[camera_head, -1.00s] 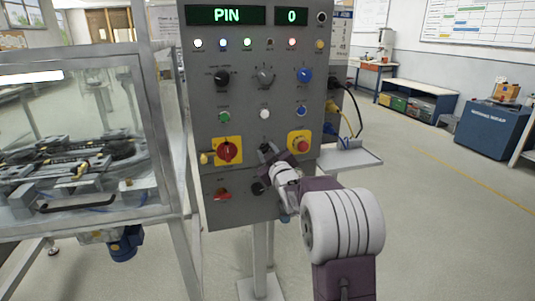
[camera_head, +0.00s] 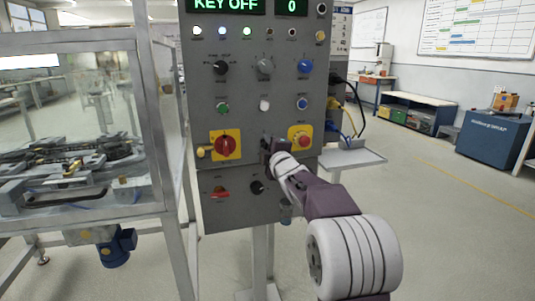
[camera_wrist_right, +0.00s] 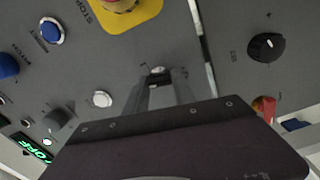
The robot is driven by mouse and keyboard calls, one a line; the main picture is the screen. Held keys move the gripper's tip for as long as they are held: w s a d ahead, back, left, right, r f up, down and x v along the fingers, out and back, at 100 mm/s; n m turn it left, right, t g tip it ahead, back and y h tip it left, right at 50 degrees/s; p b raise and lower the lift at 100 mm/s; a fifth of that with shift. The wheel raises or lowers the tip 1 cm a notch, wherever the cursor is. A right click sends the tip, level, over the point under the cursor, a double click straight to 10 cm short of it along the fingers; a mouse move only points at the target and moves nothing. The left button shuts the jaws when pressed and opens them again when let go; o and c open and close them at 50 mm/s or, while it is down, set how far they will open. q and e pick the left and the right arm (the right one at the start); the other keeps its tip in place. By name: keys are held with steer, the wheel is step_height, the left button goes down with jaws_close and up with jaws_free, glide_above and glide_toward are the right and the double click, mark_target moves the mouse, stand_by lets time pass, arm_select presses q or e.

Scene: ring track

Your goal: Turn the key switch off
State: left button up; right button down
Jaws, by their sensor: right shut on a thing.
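The grey control panel (camera_head: 235,110) faces me, and its green display (camera_head: 229,5) reads "KEY OFF". My right gripper (camera_head: 268,146) is at the panel front, between the red rotary switch (camera_head: 225,146) and the red emergency stop button (camera_head: 302,140). It is shut on the key switch (camera_wrist_right: 157,71), which is mostly hidden by the fingers. In the right wrist view the fingers (camera_wrist_right: 160,88) reach to the panel around the key. My left gripper is out of view.
A black knob (camera_head: 257,187) and a red rocker switch (camera_head: 219,192) sit below. A small grey shelf (camera_head: 360,158) with cables stands at the panel's right. A glass-sided machine frame (camera_head: 85,213) is at the left. The floor at right is clear.

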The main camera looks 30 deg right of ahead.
steer(key=shift+f+n+b, duration=0.15)
steer(key=shift+n+b, duration=0.45)
steer(key=shift+n, duration=0.4)
steer(key=c, duration=1)
jaws_free()
steer(key=shift+c, duration=0.2)
steer(key=v, duration=0.9)
